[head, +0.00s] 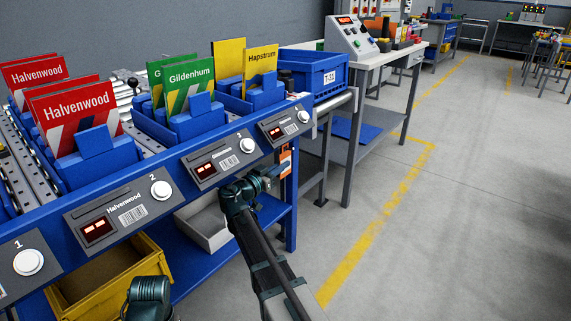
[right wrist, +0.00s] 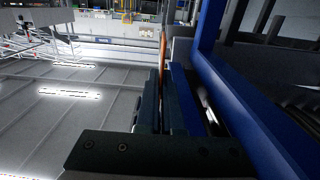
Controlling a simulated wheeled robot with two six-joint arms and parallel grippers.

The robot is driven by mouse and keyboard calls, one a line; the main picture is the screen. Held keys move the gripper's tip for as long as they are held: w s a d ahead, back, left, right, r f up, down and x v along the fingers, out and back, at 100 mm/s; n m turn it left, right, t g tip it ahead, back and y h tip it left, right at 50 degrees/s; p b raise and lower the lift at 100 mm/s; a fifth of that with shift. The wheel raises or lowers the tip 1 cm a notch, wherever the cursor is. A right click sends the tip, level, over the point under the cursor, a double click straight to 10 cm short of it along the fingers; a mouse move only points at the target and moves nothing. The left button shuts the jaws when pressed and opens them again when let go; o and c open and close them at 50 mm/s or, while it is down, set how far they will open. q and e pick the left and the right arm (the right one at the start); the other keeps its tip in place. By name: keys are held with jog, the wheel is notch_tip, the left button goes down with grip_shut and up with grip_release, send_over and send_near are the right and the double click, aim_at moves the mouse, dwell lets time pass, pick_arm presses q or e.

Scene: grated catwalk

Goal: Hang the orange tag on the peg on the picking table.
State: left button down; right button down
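The orange tag (head: 286,163) shows at the tip of my right gripper (head: 271,172), by the near right corner post of the blue picking table (head: 291,215). In the right wrist view the tag (right wrist: 163,48) appears as a thin orange strip, edge-on between the fingertips. The fingers of my right gripper (right wrist: 163,85) are close together on it. I cannot make out the peg; the gripper and tag cover part of that corner. Of my left arm only a dark joint shows at the bottom of the head view; its gripper is out of view.
Blue bins on the table hold red Halvenwood (head: 75,108), green Gildenhum (head: 190,82) and yellow Hapstrum (head: 261,62) cards. A yellow crate (head: 150,262) and a grey tray (head: 207,232) sit below. The floor to the right is clear.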

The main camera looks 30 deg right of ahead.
jog(key=shift+r+p, duration=0.35)
jog(key=shift+r, duration=0.05)
jog(key=shift+s, duration=0.2)
dwell(0.6)
jog(key=shift+s+d, duration=0.3)
jog(key=shift+s, duration=0.3)
jog(key=shift+s, duration=0.1)
jog(key=shift+s+d+r+p, duration=0.2)
jog(key=shift+s+r+p, duration=0.05)
jog(key=shift+s, duration=0.15)
jog(key=shift+s+d+r+p, duration=0.2)
jog(key=shift+s, duration=0.2)
jog(key=shift+s, duration=0.15)
dwell(0.6)
jog(key=shift+s+d, duration=0.25)
jog(key=shift+s, duration=0.25)
jog(key=shift+s+d, duration=0.2)
jog(key=shift+s, duration=0.3)
